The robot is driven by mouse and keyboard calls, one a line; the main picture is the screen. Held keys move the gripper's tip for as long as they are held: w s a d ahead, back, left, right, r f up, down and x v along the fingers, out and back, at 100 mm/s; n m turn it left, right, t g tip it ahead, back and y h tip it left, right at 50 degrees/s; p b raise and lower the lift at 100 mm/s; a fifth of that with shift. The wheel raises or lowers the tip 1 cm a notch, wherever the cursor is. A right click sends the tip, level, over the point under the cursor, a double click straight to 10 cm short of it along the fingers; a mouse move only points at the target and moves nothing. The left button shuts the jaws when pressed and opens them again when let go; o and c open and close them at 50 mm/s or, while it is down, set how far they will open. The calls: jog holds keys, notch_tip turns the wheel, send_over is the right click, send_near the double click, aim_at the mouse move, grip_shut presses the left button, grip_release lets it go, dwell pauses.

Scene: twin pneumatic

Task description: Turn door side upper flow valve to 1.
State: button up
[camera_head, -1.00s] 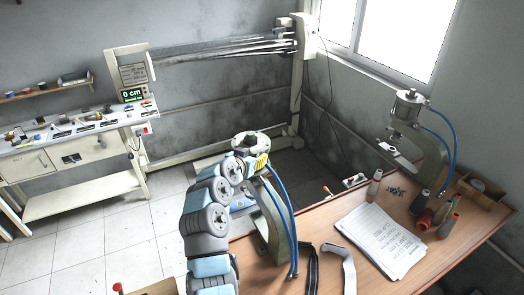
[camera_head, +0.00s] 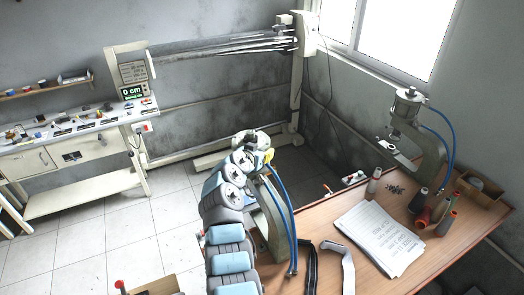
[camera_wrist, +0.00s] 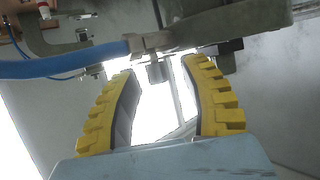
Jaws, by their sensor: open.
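My gripper (camera_wrist: 158,68) is open in the wrist view, its yellow ribbed fingers spread. A small grey knob-like part (camera_wrist: 158,73) hangs between the fingertips, apart from both as far as I can see. It sits by a metal fitting (camera_wrist: 145,43) that joins a blue hose (camera_wrist: 65,66) to a press body (camera_wrist: 215,18). I cannot read any mark or setting on the knob, nor tell for sure which valve it is. In the head view the near press (camera_head: 278,222) stands on the table, my arm covering much of it. My gripper (camera_head: 267,156) is mostly hidden at its head.
A second press (camera_head: 430,150) with its own blue hose stands at the right by the window. The wooden table (camera_head: 325,212) holds papers (camera_head: 380,238), several spools and a small box (camera_head: 482,190). A workbench (camera_head: 75,130) is at the left.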

jog(key=shift+w, duration=0.1)
jog(key=shift+f, duration=0.1)
grip_shut()
